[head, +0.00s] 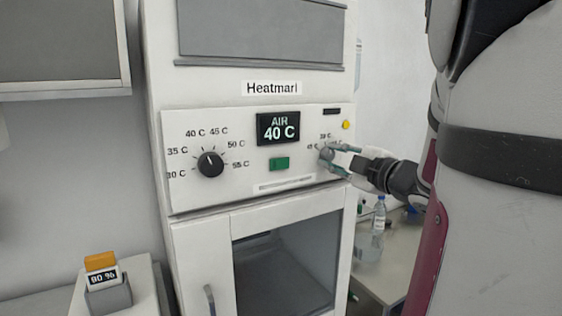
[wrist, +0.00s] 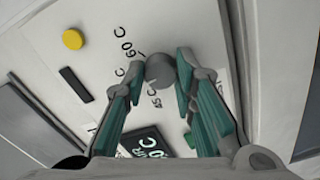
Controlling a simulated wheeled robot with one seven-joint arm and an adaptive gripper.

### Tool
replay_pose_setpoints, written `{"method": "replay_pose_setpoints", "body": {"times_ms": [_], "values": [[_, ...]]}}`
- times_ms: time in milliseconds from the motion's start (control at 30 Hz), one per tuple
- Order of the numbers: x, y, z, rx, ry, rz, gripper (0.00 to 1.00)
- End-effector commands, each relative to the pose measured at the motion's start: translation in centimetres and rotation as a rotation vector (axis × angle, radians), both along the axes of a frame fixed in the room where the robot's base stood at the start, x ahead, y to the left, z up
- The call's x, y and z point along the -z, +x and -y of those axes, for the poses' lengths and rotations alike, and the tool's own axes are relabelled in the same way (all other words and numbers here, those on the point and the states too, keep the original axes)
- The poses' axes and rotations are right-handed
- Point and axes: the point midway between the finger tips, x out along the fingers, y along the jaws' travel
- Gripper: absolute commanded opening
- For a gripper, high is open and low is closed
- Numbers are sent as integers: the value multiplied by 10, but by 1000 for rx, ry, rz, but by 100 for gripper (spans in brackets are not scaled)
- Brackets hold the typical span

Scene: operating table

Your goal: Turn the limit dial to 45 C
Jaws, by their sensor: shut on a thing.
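The small grey dial at the right of the control panel, which I take as the limit dial (head: 326,154), is largely covered by my fingers in the head view. My gripper (head: 334,157) reaches it from the right and is shut on it. In the wrist view the round grey dial (wrist: 160,69) sits between the two fingertips of my gripper (wrist: 162,74). Printed temperature marks surround it; one reads 60 C, and others are partly hidden. Its pointer setting cannot be made out.
A larger black dial (head: 210,164) with marks from 30 C upward is at the panel's left. The display (head: 278,128) reads AIR 40 C, above a green button (head: 279,164). A yellow button (head: 346,125) lies above the grey dial. A bottle (head: 379,216) stands below right.

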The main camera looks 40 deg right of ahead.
Motion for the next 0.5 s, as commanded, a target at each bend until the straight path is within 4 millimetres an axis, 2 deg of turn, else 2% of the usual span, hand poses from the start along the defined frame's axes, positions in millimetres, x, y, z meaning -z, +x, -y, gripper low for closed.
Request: {"method": "replay_pose_setpoints", "body": {"times_ms": [500], "values": [[3,2,-1,-1,-476,-115,0]]}}
